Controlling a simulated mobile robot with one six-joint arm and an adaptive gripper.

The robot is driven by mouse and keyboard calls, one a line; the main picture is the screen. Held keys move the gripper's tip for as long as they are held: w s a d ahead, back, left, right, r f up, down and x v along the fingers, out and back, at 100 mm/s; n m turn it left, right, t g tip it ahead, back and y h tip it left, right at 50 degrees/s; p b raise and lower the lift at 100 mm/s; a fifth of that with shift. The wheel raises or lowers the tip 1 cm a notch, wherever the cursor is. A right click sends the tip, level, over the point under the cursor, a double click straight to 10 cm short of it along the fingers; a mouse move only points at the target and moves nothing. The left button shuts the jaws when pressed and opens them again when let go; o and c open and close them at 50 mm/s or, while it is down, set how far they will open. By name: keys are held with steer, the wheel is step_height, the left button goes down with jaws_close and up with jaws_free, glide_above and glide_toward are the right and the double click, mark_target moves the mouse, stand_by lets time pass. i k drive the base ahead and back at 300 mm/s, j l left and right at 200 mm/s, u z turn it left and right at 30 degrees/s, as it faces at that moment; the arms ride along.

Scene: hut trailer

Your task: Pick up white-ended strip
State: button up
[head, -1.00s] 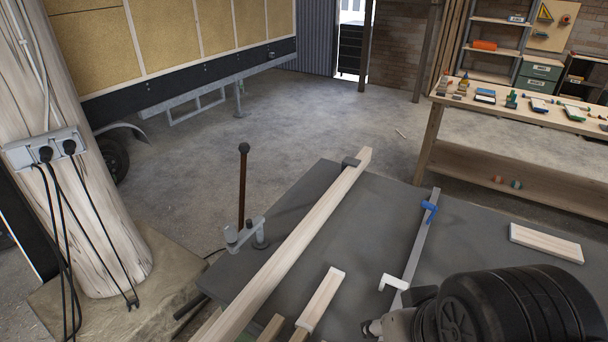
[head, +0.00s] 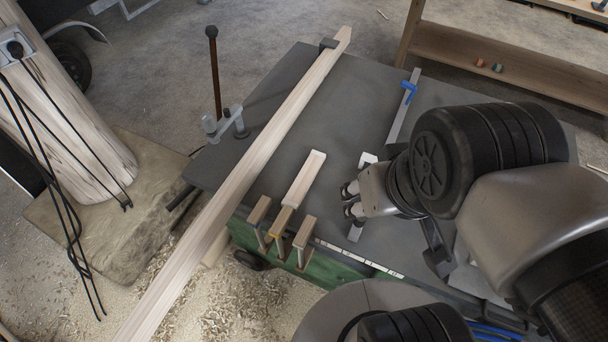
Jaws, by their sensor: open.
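The white-ended strip (head: 303,181) is a short, pale wooden piece with a white far end. It lies on the grey bench top (head: 330,110) in the head view, its near end at the front edge by the wooden-topped clamps. My gripper (head: 347,200) is just right of the strip, its fingers pointing left towards it. The gripper is open and empty, with a gap to the strip. I cannot tell its height above the bench.
A long plank (head: 245,175) runs along the strip's left side. Several wooden-topped clamps (head: 281,221) stand at the front edge. A metal bar clamp with a blue part (head: 408,92) lies behind my gripper. A lever (head: 212,75) rises left of the plank.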

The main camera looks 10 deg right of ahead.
mark_target(295, 194)
steer(key=i+j+z, duration=0.1)
steer(key=j+z, duration=0.25)
steer(key=i+j+z, duration=0.1)
steer(key=j+z, duration=0.6)
